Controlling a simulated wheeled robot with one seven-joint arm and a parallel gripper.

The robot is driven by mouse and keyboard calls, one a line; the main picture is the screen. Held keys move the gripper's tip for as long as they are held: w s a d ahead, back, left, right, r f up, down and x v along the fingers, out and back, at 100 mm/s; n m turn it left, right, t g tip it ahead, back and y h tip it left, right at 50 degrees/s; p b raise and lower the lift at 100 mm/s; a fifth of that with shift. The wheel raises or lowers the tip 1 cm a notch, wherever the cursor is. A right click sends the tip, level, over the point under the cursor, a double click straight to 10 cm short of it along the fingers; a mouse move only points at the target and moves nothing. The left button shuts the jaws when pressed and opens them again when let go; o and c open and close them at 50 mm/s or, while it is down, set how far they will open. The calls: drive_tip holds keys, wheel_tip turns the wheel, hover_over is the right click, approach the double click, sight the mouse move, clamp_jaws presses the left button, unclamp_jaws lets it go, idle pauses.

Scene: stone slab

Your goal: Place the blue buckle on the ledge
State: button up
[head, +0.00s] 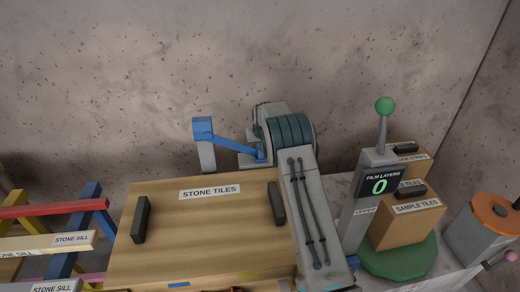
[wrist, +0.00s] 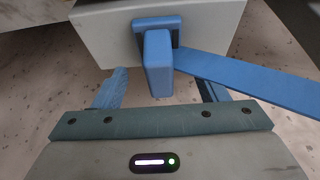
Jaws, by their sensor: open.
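The blue buckle (wrist: 158,62) is a stubby blue block in the wrist view, set against a pale grey block (wrist: 95,35). A flat blue strip (wrist: 250,80) runs from beside it to the right. My gripper (wrist: 160,90) is open, with its blue fingers left and right of the buckle's lower end; I cannot tell whether they touch it. In the head view, a blue block with a blue strip (head: 203,127) shows left of my arm, above a short grey piece (head: 207,157). My fingers are not clear there. I cannot tell which surface is the ledge.
A wooden box labelled STONE TILES (head: 205,225) with dark handles stands in front. Coloured racks (head: 55,240) are at left. A grey lever post with a FILM LAYERS display (head: 375,190), sample boxes (head: 405,220) and an orange-topped canister (head: 490,215) crowd the right. A speckled wall rises behind.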

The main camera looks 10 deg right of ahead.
drive_tip(key=s+f+b+v, duration=0.1)
drive_tip(key=s+v, duration=0.1)
drive_tip(key=v, duration=0.7)
drive_tip(key=s+f+b+v, duration=0.1)
drive_tip(key=s+v, duration=0.1)
drive_tip(key=v, duration=0.8)
drive_tip(key=s+r, duration=0.3)
drive_tip(key=s, duration=0.4)
drive_tip(key=s+r, duration=0.3)
drive_tip(key=s, duration=0.4)
drive_tip(key=s+f, duration=0.1)
drive_tip(key=s, duration=1.2)
drive_tip(key=s+f+g, duration=0.1)
drive_tip(key=s+f, duration=0.1)
drive_tip(key=s, duration=1.1)
drive_tip(key=shift+f, duration=0.25)
drive_tip(key=shift+s+d, duration=0.1)
drive_tip(key=shift+s, duration=0.05)
